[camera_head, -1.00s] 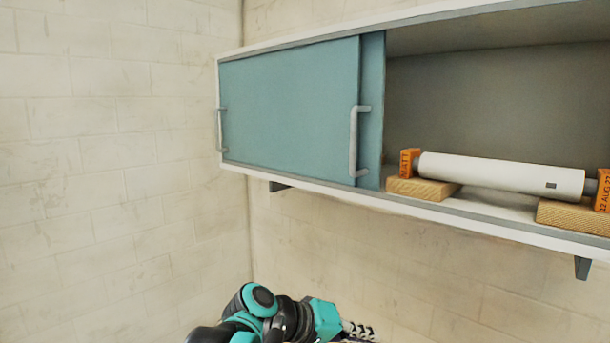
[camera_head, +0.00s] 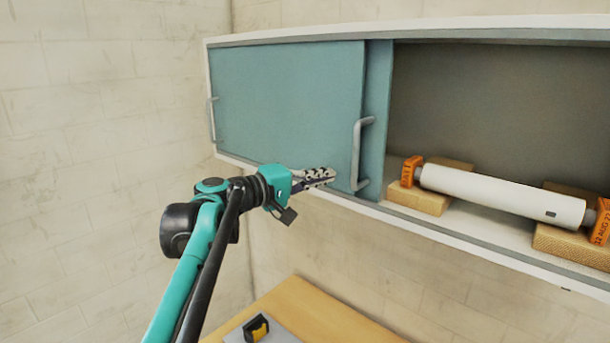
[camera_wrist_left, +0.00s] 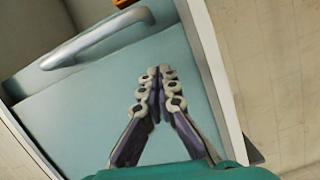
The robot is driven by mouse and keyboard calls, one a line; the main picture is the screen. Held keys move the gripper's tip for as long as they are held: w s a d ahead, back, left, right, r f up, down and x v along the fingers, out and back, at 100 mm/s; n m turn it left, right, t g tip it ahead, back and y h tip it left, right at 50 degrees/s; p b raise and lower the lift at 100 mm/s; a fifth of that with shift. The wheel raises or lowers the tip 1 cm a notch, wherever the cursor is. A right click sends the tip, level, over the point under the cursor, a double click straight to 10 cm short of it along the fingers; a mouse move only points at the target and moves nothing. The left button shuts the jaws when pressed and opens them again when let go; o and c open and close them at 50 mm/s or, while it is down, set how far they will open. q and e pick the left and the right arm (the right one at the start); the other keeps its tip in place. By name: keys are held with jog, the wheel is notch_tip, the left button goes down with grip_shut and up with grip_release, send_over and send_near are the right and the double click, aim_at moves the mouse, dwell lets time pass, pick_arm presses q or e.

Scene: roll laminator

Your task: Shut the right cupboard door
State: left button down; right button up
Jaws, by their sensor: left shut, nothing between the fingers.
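The wall cupboard (camera_head: 470,230) has blue-green sliding doors, both stacked at its left; its right part stands open. The front door (camera_head: 285,105) has a grey bar handle (camera_head: 357,155) near its right edge and another grey handle (camera_head: 212,120) at the far left. A strip of the other door (camera_head: 377,120) shows just right of it. My left gripper (camera_head: 330,176) is shut and empty, in front of the door's lower part, left of the right-hand handle. In the left wrist view the shut fingers (camera_wrist_left: 160,80) are over the door, with a handle (camera_wrist_left: 95,40) at upper left. My right gripper is not in view.
In the open part a white roller (camera_head: 500,195) rests on wooden blocks (camera_head: 418,200) with orange end pieces (camera_head: 411,171). Below is a wooden table (camera_head: 310,310) with a yellow and black item (camera_head: 256,328). Space between table and cupboard is free.

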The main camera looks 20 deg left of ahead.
aim_at(362, 179)
pick_arm(q)
jog(key=shift+x, duration=1.1)
jog(key=d, duration=0.1)
jog(key=s+d+p, duration=0.1)
jog(key=d, duration=0.1)
jog(key=shift+s+f, duration=0.2)
jog(key=shift+s, duration=0.1)
jog(key=shift+d+f, duration=0.15)
jog(key=shift+d, duration=0.4)
jog(key=shift+a, duration=0.25)
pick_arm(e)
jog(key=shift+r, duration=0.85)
pick_arm(q)
jog(key=shift+d, duration=0.15)
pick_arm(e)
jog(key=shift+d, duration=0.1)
